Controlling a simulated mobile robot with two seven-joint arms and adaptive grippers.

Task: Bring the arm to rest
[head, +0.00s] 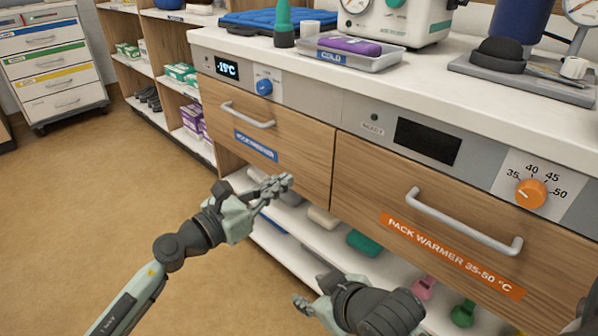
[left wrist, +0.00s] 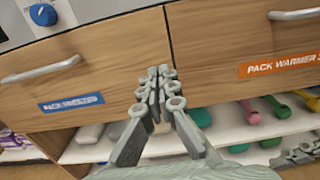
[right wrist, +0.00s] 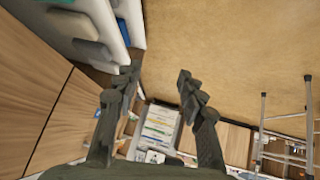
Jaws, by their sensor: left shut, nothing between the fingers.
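My left gripper (head: 274,186) is shut and empty in front of the wooden drawer fronts, left of centre in the head view. In the left wrist view its fingers (left wrist: 160,78) meet near the seam between the two drawers. My right gripper (head: 302,303) is low in the head view, in front of the lower shelf, mostly hidden behind its own wrist. In the right wrist view its two fingers (right wrist: 157,75) stand apart with nothing between them. Neither gripper visibly holds anything.
The left drawer (head: 290,150) and the pack warmer drawer (head: 380,190) are closed, with protruding handles. The counter (head: 440,73) above carries a cold tray (head: 375,62) and devices. A lower shelf (head: 275,240) holds several packs and dumbbells. Open floor (head: 90,210) lies left.

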